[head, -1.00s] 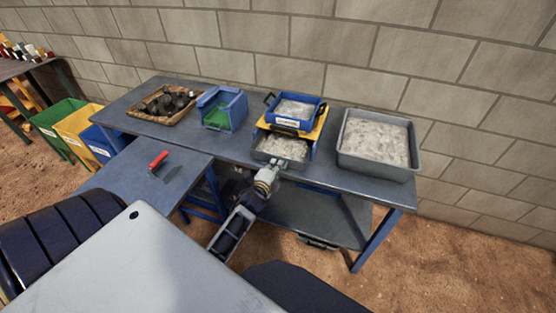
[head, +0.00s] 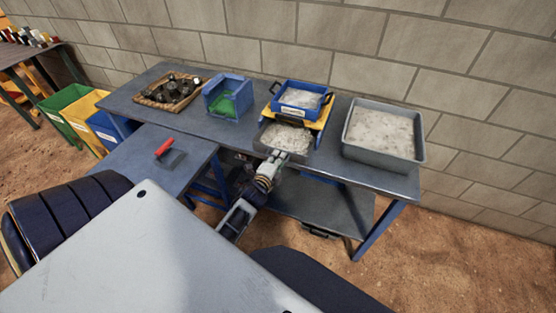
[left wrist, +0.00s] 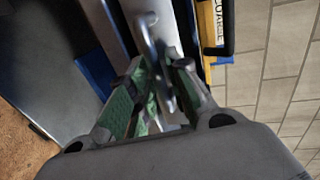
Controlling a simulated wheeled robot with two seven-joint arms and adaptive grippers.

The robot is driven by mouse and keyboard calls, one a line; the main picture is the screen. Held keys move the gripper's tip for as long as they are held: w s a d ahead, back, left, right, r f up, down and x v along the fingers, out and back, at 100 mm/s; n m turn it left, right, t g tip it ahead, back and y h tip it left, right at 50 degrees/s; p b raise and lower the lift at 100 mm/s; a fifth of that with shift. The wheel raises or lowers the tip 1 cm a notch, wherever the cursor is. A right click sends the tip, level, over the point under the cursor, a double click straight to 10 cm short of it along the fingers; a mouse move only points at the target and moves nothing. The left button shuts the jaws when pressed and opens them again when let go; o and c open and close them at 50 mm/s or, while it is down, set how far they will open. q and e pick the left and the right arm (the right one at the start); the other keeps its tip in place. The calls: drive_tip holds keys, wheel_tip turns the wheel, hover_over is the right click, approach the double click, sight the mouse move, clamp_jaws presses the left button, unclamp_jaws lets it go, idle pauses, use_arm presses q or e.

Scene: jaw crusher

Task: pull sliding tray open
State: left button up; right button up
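The sliding tray (head: 262,139) is a grey metal tray of pale crushed material, under a yellow frame (head: 314,127) with a blue bin (head: 299,113) on top. It sticks out toward me from the frame. My left gripper (head: 279,157) is at the tray's front side. In the left wrist view, the green-padded fingers of my left gripper (left wrist: 162,75) close around the tray's metal handle (left wrist: 153,45); the exact contact is partly hidden. My right gripper is not in view.
A large grey tray (head: 419,150) of pale material stands to the right on the workbench (head: 260,92). The block wall is behind.

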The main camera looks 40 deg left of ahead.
use_arm(q)
drive_tip(key=v, duration=1.2)
idle(0.7)
drive_tip(key=shift+n, duration=0.4)
idle(0.4)
drive_tip(key=s+d+f+n+g+h, duration=0.15)
drive_tip(key=s+f+n+g, duration=0.35)
drive_tip(key=f, duration=0.7)
drive_tip(key=s+d+f+n, duration=0.3)
drive_tip(key=s+f, duration=0.5)
drive_tip(key=f, duration=0.3)
drive_tip(key=s+d+f+n+g+h, duration=0.1)
drive_tip(key=s+d+f+n+g, duration=0.4)
drive_tip(key=f, duration=0.7)
drive_tip(key=s+f+g+h, duration=0.1)
drive_tip(key=s+f+g, duration=0.1)
drive_tip(key=s+f, duration=0.6)
drive_tip(key=s+f+g, duration=0.2)
drive_tip(key=s+f, duration=0.3)
drive_tip(key=s, duration=0.8)
drive_tip(key=s+f+g+h, duration=0.1)
drive_tip(key=s+f, duration=0.5)
drive_tip(key=s, duration=0.4)
drive_tip(key=w+a, duration=0.2)
drive_tip(key=w, duration=0.5)
drive_tip(key=w+a+f+m+t+y, duration=0.1)
drive_tip(key=w+a, duration=0.2)
drive_tip(key=w, duration=0.5)
drive_tip(key=shift+f, duration=0.2)
